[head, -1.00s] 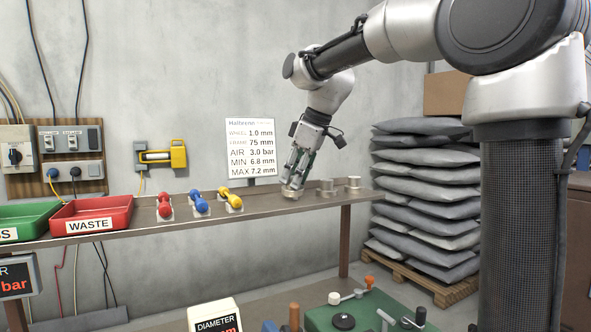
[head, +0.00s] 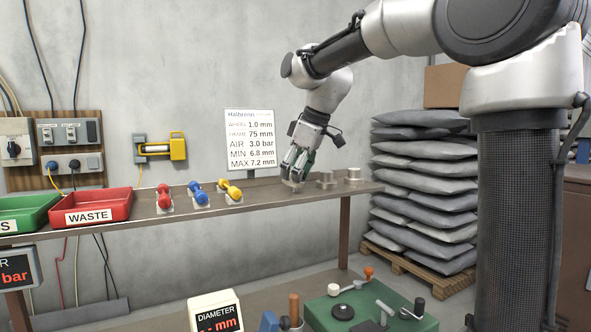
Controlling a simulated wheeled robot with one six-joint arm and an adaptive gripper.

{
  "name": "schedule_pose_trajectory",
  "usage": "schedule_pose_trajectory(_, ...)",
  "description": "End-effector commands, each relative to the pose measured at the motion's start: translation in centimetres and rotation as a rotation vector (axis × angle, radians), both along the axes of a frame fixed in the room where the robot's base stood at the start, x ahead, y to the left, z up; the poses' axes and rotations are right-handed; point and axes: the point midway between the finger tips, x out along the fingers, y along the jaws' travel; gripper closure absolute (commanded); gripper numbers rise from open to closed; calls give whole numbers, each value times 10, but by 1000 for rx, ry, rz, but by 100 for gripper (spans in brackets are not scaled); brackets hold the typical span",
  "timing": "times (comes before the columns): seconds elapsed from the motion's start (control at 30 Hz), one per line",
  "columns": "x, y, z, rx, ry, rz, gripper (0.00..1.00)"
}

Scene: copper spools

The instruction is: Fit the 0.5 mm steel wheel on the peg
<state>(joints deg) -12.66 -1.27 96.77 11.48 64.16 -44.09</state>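Several small steel wheels stand in a row on the shelf. A middle wheel (head: 327,180) and a right wheel (head: 353,175) stand clear. The left wheel (head: 291,185) is directly under my gripper (head: 293,176), which points down with its fingertips at it. The fingers partly hide this wheel, and I cannot tell if they are closed on it. The wheels' sizes cannot be read. Below, a green machine (head: 318,314) carries a black disc (head: 343,312), a grey rod and levers with orange and black knobs. I cannot tell which part is the peg.
The shelf (head: 262,196) also holds red (head: 164,197), blue (head: 198,193) and yellow (head: 230,190) dumbbell-shaped tools and a red WASTE tray (head: 90,208). A card (head: 250,140) behind lists wheel 1.0 mm. A diameter display (head: 215,312) stands left of the machine. Grey sacks (head: 424,190) stand right.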

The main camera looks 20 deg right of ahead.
Motion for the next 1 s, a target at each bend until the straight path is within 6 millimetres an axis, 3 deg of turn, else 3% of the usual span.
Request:
schedule_pose_trajectory(0.2,-1,-1,-2,-1,5,0,45)
schedule_pose_trajectory(0.33,-3,-3,8,-2,1,-1,45)
schedule_pose_trajectory(0.7,-26,-22,81,0,-3,-1,45)
schedule_pose_trajectory(1.0,-37,-30,110,-1,1,0,45)
